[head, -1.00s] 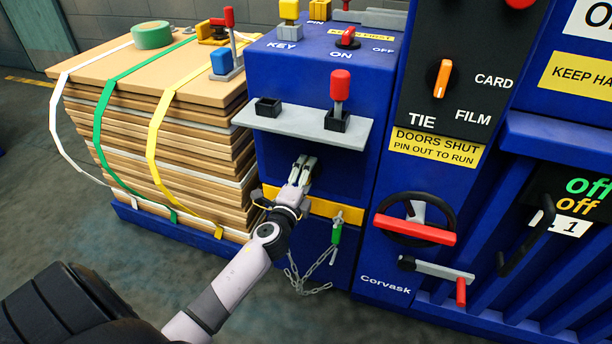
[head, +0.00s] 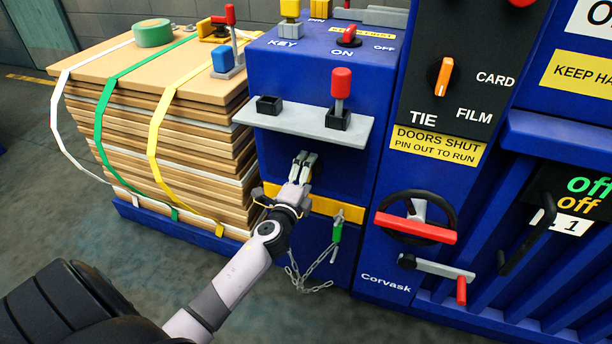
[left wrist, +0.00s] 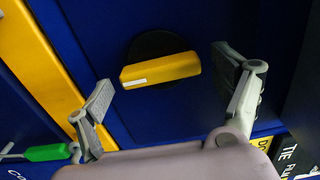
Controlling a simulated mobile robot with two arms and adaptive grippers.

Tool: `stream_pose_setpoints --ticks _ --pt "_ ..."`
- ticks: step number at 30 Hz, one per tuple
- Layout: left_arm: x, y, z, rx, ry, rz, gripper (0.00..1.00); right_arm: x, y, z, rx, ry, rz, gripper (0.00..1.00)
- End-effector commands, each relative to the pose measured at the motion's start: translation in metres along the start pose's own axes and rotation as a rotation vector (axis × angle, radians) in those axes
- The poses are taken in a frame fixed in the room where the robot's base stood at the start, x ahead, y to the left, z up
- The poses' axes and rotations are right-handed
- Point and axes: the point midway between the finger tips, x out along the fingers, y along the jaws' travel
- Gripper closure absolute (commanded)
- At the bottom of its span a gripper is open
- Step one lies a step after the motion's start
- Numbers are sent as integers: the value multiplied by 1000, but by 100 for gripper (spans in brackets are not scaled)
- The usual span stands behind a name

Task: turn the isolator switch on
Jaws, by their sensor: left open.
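A red rotary switch (head: 349,38) sits on top of the blue cabinet, between the words ON and OFF. A yellow bar handle (left wrist: 160,69) on a black round disc (left wrist: 150,47) shows in the left wrist view, on a blue face; it has a white mark at its left end. I see no ON or OFF label beside it, and cannot tell which is the isolator. My left gripper (head: 306,156) is at the cabinet's front face below the grey shelf; in the left wrist view its open fingers stand apart on either side of the yellow handle. My right gripper is not in view.
A grey shelf (head: 290,119) with a red-topped lever (head: 341,85) juts out above my left gripper. A yellow band (head: 330,207), a green-tagged pin (head: 337,232) and a chain (head: 312,284) are below. Strapped boards (head: 160,130) stand left; a handwheel (head: 417,217) is right.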

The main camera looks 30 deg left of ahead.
Motion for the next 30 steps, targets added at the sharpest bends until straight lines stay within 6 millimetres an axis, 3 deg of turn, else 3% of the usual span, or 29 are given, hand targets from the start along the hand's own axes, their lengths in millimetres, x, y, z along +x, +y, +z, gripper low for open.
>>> stream_pose_setpoints --ticks 5,19,24,30 --pt "-13 1 0 -1 0 2 13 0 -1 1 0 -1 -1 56" --pt "-104 1 0 -2 -1 3 13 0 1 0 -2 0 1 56" --pt "-118 0 0 -1 -1 1 13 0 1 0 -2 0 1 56" --pt "-120 0 0 1 0 0 13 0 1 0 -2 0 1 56"
